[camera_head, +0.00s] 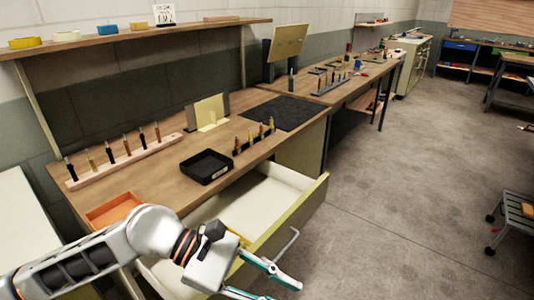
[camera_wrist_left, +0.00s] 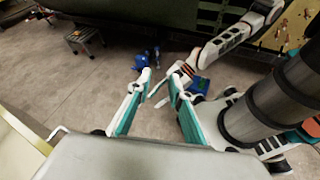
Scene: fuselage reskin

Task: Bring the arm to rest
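My left arm (camera_head: 150,232) reaches in from the lower left of the head view, in front of the workbench. My left gripper (camera_head: 282,291) is beside the open drawer, at the bottom edge of that view, with one finger partly cut off. In the left wrist view my left gripper (camera_wrist_left: 161,78) has its two teal-backed fingers spread, with nothing between them. Another arm, which looks like my right arm (camera_wrist_left: 232,42), shows beyond it. Its gripper end is small and partly hidden behind the left fingers, so its state is unclear.
The open drawer (camera_head: 310,199) sticks out from the bench (camera_head: 150,200) close to the left gripper. A black tray (camera_head: 206,166), an orange tray (camera_head: 114,209) and tool racks (camera_head: 126,160) are on the bench. A stool (camera_head: 517,222) stands at right. The middle floor is clear.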

